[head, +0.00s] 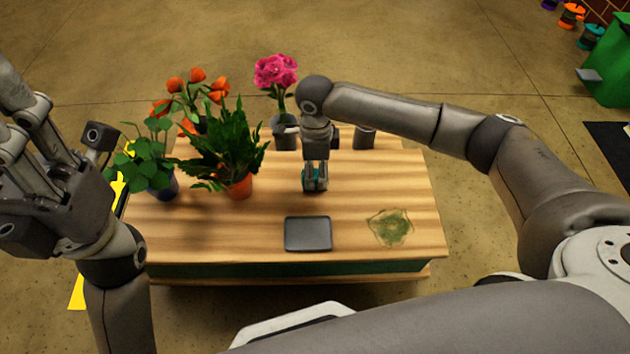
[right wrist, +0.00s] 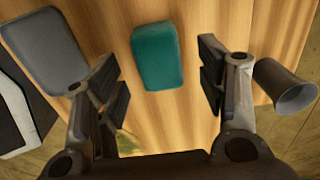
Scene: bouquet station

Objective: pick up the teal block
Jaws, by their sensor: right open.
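The teal block (right wrist: 157,57) lies on the wooden table and shows whole in the right wrist view, between the lines of my right fingers and ahead of their tips. My right gripper (right wrist: 167,75) is open and empty, with one finger to each side of the block. In the head view my right gripper (head: 315,184) points down over the middle of the table and hides most of the teal block (head: 321,184). My left gripper (head: 25,115) is raised at the left edge of the head view, away from the block; its jaw state is unclear.
A dark grey tray (head: 308,234) and a moss patch (head: 390,227) lie at the table's front. Potted plants (head: 238,184) crowd the left side. A pink flower (head: 275,70) stands in a grey vase at the back. A grey cup (right wrist: 288,88) is right of my right fingers.

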